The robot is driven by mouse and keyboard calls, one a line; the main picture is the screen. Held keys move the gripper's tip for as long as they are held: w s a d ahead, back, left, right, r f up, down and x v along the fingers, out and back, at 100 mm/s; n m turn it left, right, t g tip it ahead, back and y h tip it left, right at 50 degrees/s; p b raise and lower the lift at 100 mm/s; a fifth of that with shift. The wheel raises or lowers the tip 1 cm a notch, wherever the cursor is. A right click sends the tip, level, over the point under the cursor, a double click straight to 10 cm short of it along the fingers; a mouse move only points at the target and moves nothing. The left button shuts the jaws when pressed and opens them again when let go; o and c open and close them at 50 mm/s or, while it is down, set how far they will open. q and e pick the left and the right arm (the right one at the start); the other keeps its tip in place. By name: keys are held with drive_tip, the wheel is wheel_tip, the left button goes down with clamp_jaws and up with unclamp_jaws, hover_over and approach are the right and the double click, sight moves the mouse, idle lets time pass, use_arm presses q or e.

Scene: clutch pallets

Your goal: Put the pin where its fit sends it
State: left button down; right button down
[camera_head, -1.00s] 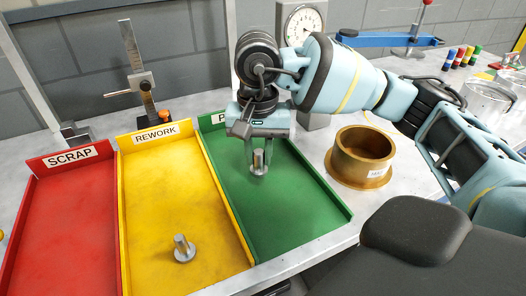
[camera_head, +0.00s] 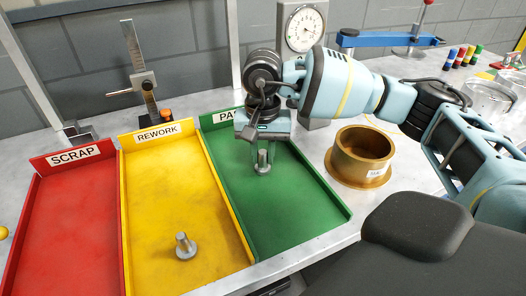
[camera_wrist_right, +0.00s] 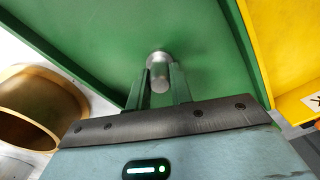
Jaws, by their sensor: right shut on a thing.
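A grey metal pin (camera_head: 263,161) is at the far part of the green tray (camera_head: 300,228), whose label reads "PA" with the rest hidden. My right gripper (camera_head: 264,152) is shut on this pin from above. In the right wrist view the pin (camera_wrist_right: 159,72) shows between the two fingers (camera_wrist_right: 160,88), over the green floor. I cannot tell whether the pin touches the floor. The red SCRAP tray (camera_head: 70,225) is empty. My left gripper is not in view.
A brass ring (camera_head: 350,170) with a small label stands right of the green tray. A dial gauge (camera_head: 304,27) and a height gauge (camera_head: 142,80) stand behind. A blue fixture (camera_head: 385,39) and several coloured cylinders are at the back right. Low walls divide the trays.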

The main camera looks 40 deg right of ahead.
sight(263, 151)
drive_tip(key=shift+f, duration=0.15)
drive_tip(key=c, duration=1.3)
unclamp_jaws()
drive_tip(key=shift+o, duration=0.2)
wheel_tip(263, 151, up, 12)
